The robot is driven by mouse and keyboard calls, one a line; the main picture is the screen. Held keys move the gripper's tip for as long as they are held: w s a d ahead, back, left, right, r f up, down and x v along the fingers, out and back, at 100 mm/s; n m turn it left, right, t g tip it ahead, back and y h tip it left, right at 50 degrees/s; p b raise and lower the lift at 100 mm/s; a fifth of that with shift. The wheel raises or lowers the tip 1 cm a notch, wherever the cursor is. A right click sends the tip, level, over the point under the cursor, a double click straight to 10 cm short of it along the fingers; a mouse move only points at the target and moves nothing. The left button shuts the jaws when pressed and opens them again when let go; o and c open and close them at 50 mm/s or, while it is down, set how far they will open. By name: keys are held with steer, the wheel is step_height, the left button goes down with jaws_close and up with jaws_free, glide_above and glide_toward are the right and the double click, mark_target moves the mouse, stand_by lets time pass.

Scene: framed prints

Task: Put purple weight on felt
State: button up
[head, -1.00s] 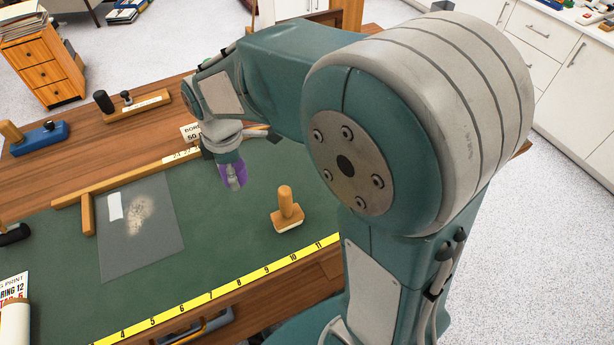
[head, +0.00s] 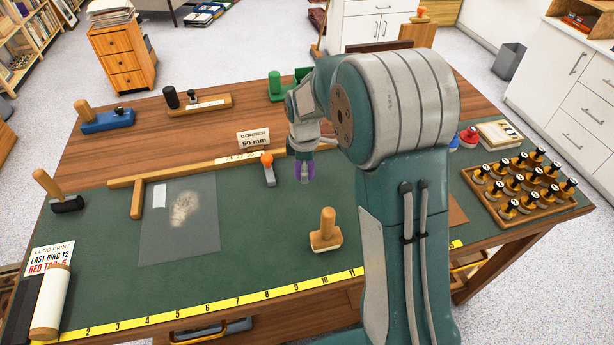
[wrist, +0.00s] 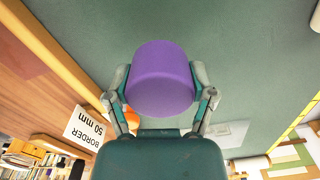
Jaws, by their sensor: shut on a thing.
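The purple weight (wrist: 163,80) is a smooth, rounded cylinder filling the middle of the wrist view. My gripper (wrist: 160,72) is shut on it, one finger on each side. In the head view the purple weight (head: 311,170) shows partly behind my gripper (head: 304,178), held above the green bench top (head: 270,225), right of the orange-knobbed tool. The gap below it is hard to judge. I cannot tell for sure which surface is the felt; a plain brown patch (head: 458,214) shows at the right, partly hidden by my arm.
A wooden-handled block (head: 326,232) stands in front of my gripper. Wooden rails, an orange-knobbed tool (head: 268,168) and a "BORDER 50 mm" sign (head: 254,140) are to the left. A grey sheet (head: 180,230) lies further left. A rack (head: 525,185) of several knobbed pieces stands at right.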

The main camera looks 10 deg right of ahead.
steer(key=shift+w+a+f, duration=0.35)
steer(key=shift+f, duration=0.05)
steer(key=f, duration=0.1)
steer(key=d+f, duration=0.1)
steer(key=f, duration=0.1)
steer(key=shift+f, duration=0.1)
steer(key=shift+w+d, duration=0.1)
steer(key=shift+d, duration=0.1)
steer(key=shift+a+f, duration=0.15)
steer(key=shift+a, duration=0.05)
steer(key=o, duration=1.3)
steer(key=shift+a, duration=0.15)
steer(key=shift+c, duration=0.2)
steer(key=shift+a, duration=0.1)
steer(key=shift+d, duration=0.25)
